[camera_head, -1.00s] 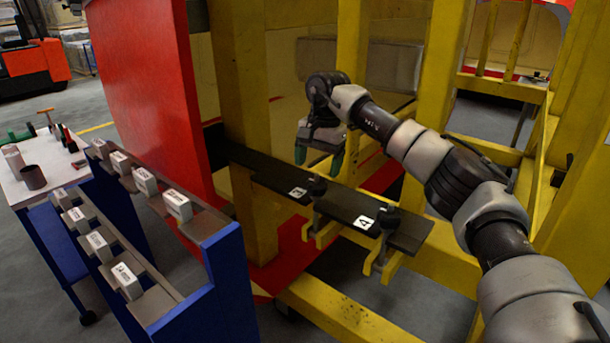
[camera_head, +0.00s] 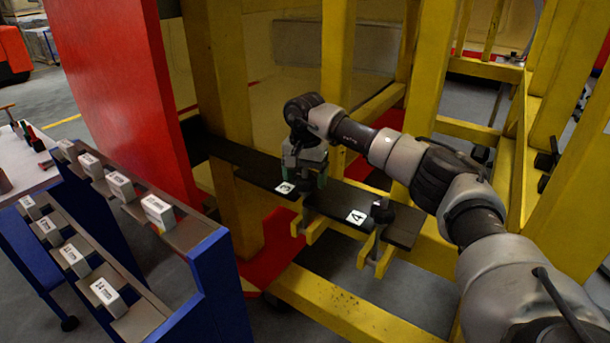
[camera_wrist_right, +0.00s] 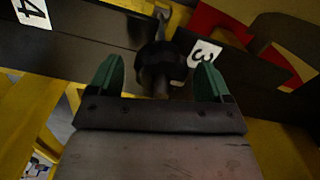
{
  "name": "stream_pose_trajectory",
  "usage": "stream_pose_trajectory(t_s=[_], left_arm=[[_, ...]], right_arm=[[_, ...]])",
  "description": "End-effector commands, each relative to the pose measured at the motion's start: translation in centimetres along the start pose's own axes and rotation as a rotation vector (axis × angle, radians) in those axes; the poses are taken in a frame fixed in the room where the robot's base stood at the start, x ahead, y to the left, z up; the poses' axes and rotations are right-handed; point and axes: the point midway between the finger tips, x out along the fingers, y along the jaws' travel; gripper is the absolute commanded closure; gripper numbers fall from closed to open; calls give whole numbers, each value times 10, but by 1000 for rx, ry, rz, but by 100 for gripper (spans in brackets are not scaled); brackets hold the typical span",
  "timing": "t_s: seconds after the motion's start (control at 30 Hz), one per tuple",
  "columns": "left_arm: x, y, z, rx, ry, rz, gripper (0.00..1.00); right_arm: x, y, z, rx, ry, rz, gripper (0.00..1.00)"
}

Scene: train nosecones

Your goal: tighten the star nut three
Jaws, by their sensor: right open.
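Star nut three is a dark knob (camera_wrist_right: 162,68) beside the label 3 (camera_wrist_right: 205,52) in the right wrist view. It sits between the two green fingertips of my right gripper (camera_wrist_right: 160,78), which is open around it. I cannot tell whether the fingers touch it. In the head view my right gripper (camera_head: 305,175) is low over the black plates by the label 3 (camera_head: 285,188) and hides the nut. Star nut four (camera_head: 382,211) stands by the label 4 (camera_head: 356,217), on a yellow bracket (camera_head: 368,250). My left gripper is not in view.
A blue rack (camera_head: 215,270) with several white labelled boxes (camera_head: 158,212) stands at the left. Yellow posts (camera_head: 335,60) rise behind the plates, and a red panel (camera_head: 115,90) stands at the left of them. A yellow beam (camera_head: 340,310) runs below.

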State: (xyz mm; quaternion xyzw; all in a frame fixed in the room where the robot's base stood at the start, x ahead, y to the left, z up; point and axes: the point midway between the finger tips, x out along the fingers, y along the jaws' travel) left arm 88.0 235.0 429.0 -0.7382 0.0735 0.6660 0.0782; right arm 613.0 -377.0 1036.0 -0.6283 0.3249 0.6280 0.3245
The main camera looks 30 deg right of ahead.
Motion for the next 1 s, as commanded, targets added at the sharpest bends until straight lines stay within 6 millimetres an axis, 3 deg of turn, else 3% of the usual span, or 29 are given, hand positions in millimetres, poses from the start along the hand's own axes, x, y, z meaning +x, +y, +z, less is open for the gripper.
stream_pose_trajectory(t_s=[0.1, 0.33, 0.67, 1.0], left_arm=[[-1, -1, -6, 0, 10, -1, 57], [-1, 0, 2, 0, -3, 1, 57], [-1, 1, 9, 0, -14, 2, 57], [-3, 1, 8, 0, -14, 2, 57]], right_arm=[[5, 0, 0, 0, 0, 0, 20], [5, 0, 0, 0, 0, 0, 20], [5, 0, 0, 0, 0, 0, 69], [4, 0, 0, 51, 0, 0, 70]])
